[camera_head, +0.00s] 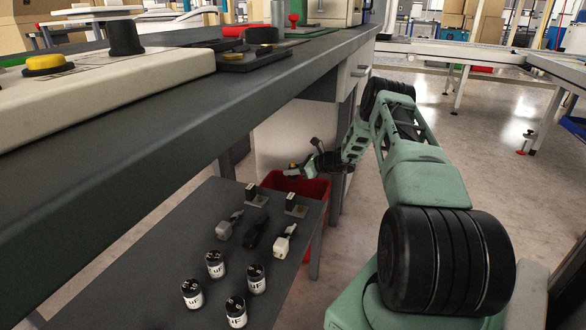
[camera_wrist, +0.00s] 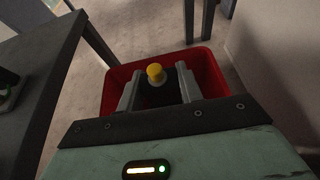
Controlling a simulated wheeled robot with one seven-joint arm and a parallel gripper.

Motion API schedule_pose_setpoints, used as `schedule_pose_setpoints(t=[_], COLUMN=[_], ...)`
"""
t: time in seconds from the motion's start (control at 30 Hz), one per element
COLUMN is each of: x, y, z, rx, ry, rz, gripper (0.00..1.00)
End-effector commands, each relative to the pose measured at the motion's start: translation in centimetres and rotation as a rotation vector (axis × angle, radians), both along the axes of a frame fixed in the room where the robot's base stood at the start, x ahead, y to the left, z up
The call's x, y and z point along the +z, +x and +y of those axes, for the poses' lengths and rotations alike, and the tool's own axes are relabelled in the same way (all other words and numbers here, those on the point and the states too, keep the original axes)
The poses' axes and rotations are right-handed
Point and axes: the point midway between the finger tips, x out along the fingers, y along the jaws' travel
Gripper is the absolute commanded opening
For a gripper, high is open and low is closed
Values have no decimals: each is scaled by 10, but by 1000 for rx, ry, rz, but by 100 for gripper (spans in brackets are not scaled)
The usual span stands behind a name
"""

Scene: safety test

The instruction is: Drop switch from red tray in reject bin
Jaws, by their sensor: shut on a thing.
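My gripper (camera_head: 303,168) is shut on a switch (camera_wrist: 157,92) with a dark body and a yellow button. The switch sits between the two grey fingers in the wrist view, where my gripper (camera_wrist: 160,77) also shows. A red bin (camera_wrist: 206,62) lies below the held switch and surrounds it in that view. In the head view the red bin (camera_head: 318,187) stands at the far end of the low table, under my gripper.
A low grey table (camera_head: 150,270) holds several labelled capacitors (camera_head: 215,264), with several switches and small parts beyond them. The upper bench (camera_head: 190,110) overhangs it at the left. A table leg (camera_wrist: 92,42) stands near the bin. Open floor (camera_head: 440,130) lies to the right.

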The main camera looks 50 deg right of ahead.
Motion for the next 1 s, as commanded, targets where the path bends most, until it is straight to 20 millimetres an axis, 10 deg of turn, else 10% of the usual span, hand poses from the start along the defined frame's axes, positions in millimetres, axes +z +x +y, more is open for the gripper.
schedule_pose_setpoints(t=[0.4, 0.43, 0.53, 1.0], x=[-14, -14, -14, -3], y=[0, 0, 0, -17], z=[0, 0, 0, -7], rx=[0, 0, 0, -3], ry=[-1, -1, -1, 1], rz=[0, 0, 0, 1], gripper=[13, 39, 61, 61])
